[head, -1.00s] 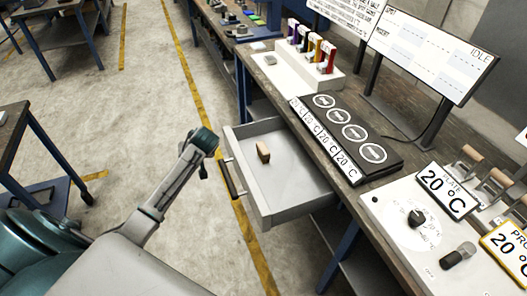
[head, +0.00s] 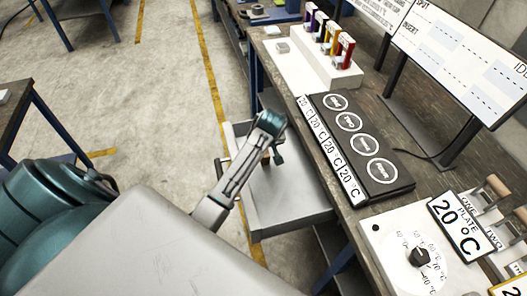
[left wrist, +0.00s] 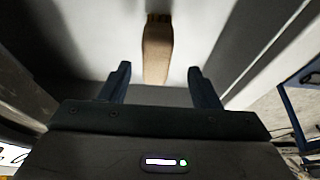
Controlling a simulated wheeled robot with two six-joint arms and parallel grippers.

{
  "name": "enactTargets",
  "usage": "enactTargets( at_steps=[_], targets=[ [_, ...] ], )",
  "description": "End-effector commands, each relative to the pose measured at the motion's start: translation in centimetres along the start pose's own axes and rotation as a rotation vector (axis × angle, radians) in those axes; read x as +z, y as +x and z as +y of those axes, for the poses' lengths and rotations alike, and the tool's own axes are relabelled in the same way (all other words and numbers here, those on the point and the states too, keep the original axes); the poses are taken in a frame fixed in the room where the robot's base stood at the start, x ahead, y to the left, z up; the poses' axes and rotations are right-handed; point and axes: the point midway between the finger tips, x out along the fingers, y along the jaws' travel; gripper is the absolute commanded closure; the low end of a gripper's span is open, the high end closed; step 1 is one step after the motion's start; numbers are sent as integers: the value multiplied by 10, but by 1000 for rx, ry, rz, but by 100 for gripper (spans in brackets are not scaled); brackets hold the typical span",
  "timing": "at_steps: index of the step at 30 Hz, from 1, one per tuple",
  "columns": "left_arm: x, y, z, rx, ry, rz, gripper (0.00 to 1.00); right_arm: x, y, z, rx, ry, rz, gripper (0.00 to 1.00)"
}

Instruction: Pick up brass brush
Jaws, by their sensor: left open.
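The brass brush shows in the left wrist view as a tan, wood-coloured block (left wrist: 157,48) lying in the pale open drawer (head: 292,207). Its long side runs away from my left gripper (left wrist: 158,73), whose two dark fingers are apart and empty. The near end of the brush lies roughly centred between the fingertips, in line with the gap. I cannot tell the height of the fingers above it. In the head view my left gripper (head: 279,152) is over the drawer, and the arm hides most of the brush. My right gripper is not in view.
The drawer walls surround the brush. The workbench right of it holds a black plate with round pads (head: 365,150), a white rack of coloured items (head: 315,65), a display panel (head: 465,60) and a white dial unit (head: 395,240). Open floor lies left.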

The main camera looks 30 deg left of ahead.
Motion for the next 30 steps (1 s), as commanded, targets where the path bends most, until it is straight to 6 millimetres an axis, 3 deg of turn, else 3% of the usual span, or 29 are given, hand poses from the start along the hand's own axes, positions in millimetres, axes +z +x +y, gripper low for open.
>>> enactTargets(
  at_steps=[13, 22, 30],
  targets=[
    [-2, 48, 1, -2, 1, -1, 44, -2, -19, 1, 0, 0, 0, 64],
    [-2, 54, 1, 0, 0, 0, 44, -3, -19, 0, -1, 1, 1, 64],
    [-2, 54, 2, 0, 1, 0, 94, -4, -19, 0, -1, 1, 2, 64]
  ],
)
